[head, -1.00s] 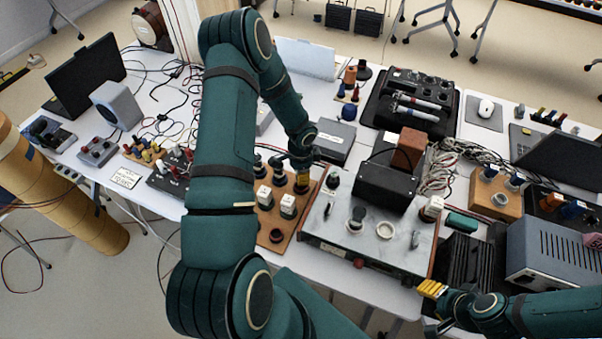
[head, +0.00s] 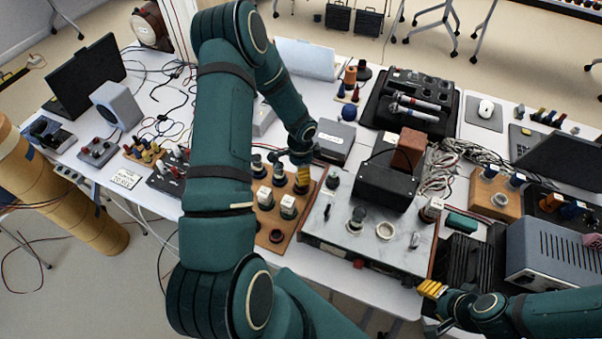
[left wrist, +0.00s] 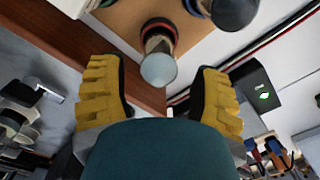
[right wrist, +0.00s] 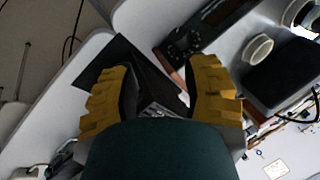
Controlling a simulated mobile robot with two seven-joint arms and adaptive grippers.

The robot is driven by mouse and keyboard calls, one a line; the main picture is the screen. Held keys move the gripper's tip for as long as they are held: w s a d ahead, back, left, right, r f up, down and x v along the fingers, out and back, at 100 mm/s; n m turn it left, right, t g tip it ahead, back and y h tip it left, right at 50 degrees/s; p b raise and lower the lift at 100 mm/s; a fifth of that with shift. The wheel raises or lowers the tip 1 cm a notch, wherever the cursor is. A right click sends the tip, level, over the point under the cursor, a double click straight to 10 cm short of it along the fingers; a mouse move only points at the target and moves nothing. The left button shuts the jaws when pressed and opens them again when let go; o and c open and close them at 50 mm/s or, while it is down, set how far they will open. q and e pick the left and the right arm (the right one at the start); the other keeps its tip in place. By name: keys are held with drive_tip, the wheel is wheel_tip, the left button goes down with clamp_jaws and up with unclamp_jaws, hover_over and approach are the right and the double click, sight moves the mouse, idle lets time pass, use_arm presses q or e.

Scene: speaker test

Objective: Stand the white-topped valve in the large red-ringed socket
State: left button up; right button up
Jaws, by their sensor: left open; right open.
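Two valves with white tops, one at the left (head: 264,195) and one at the right (head: 288,201), stand upright on a brown wooden board. A dark socket with a reddish ring (head: 277,236) is in the board's near end, empty. My left gripper (head: 303,180) is over the board's far right side, open and empty. In the left wrist view, a pale-topped valve (left wrist: 158,68) with a red ring at its base shows ahead of the open fingers; I cannot tell which valve it is. My right gripper (head: 431,289) is open and empty near the grey chassis's front right corner.
The grey-topped chassis (head: 330,232) stands right of the board, with a pale ring socket (head: 386,230) and another white-topped valve (head: 431,208) on it. A black box (head: 386,187) stands at its back. Cables and instruments crowd both sides. My left arm covers part of the table.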

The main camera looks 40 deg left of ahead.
use_arm(q)
wheel_tip(320, 180, up, 10)
idle(0.3)
drive_tip(key=shift+s+f, duration=0.1)
drive_tip(key=shift+s, duration=0.05)
idle(0.4)
